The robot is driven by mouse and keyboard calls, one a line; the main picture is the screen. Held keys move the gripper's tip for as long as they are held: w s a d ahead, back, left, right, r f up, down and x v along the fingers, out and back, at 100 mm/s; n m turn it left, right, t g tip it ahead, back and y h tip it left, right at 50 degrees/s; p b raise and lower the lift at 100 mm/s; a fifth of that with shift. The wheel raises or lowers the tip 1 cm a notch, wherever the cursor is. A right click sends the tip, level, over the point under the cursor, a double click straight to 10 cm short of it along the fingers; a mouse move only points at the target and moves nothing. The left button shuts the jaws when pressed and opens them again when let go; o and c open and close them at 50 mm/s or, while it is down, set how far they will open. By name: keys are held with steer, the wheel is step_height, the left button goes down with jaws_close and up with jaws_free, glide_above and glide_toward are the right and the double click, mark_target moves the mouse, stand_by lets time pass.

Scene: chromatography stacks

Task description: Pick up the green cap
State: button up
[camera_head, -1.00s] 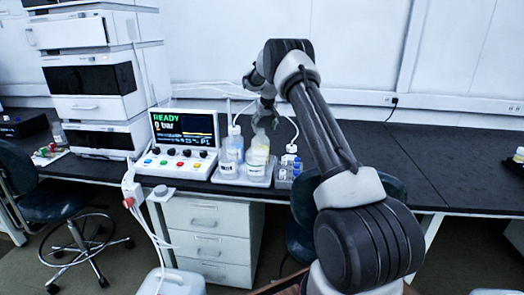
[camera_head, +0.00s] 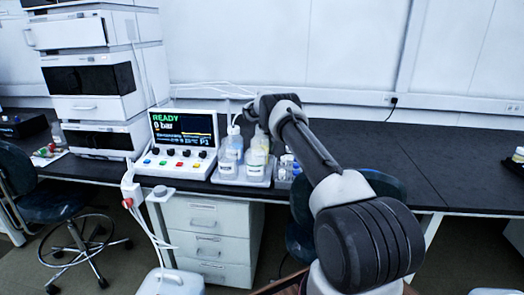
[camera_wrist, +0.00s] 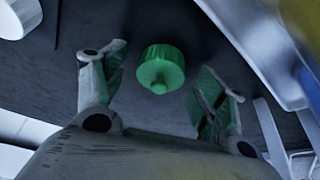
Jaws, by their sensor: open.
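A green cap (camera_wrist: 160,68) with ridged sides and a small knob shows in the wrist view, on the dark bench top. My gripper (camera_wrist: 158,90) is open, with one finger on each side of the cap in that view. The cap is a little beyond the fingertips in the picture, and no contact shows. I cannot tell the height gap. In the head view the cap and my gripper are hidden behind my arm and the bottles.
Bottles (camera_head: 256,164) stand in a light tray (camera_head: 228,180) beside the control box (camera_head: 182,142) with its READY screen. Small vials (camera_head: 287,163) stand to the right of the tray. The bench (camera_head: 420,165) further right is mostly clear.

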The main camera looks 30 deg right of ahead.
steer(key=c, duration=0.9)
steer(key=shift+r, duration=0.15)
